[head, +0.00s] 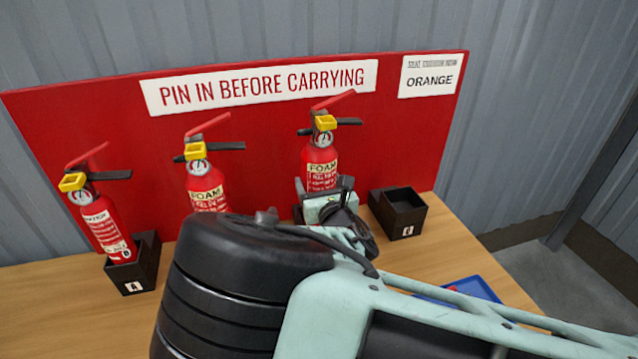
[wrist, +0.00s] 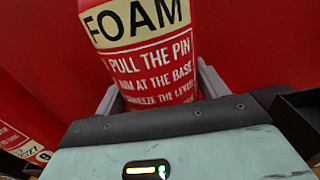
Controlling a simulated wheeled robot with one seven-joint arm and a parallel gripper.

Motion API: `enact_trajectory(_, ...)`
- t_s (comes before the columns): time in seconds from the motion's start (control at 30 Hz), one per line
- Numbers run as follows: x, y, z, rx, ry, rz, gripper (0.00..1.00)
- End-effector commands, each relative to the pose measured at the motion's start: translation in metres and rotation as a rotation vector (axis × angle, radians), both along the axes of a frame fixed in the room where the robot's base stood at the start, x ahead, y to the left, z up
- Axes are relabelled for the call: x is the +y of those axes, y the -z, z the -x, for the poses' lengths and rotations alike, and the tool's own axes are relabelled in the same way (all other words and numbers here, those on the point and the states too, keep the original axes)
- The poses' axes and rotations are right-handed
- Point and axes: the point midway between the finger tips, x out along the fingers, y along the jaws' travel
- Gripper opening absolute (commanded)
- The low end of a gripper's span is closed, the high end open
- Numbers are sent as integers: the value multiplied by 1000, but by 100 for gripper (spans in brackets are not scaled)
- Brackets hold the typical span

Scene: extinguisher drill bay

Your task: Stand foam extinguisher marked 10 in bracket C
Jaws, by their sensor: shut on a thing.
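My gripper (head: 328,192) is shut around the body of a red extinguisher (head: 320,165) with a FOAM label, at the right of the row. The wrist view shows its fingers (wrist: 158,92) on both sides of this extinguisher (wrist: 150,70). It looks upright in the head view, with a yellow piece at its handle. Its number is not visible, and its base is hidden behind my gripper. I cannot tell whether it stands in a bracket. No bracket letter C can be read.
Another foam extinguisher (head: 206,188) stands to the left, its base hidden by my arm. A tilted extinguisher (head: 108,228) is in bracket A (head: 133,279). An empty black bracket (head: 402,222) stands right of my gripper. A red board (head: 420,140) rises behind; a blue tray (head: 478,288) lies in front.

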Motion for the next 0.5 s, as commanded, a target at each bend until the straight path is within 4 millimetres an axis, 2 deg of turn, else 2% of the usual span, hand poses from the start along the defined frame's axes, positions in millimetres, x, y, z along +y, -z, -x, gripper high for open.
enact_trajectory(0.03, 0, -5, -1, -11, 0, -4, 27)
enact_trajectory(0.5, 0, -1, -1, -11, 0, -4, 27)
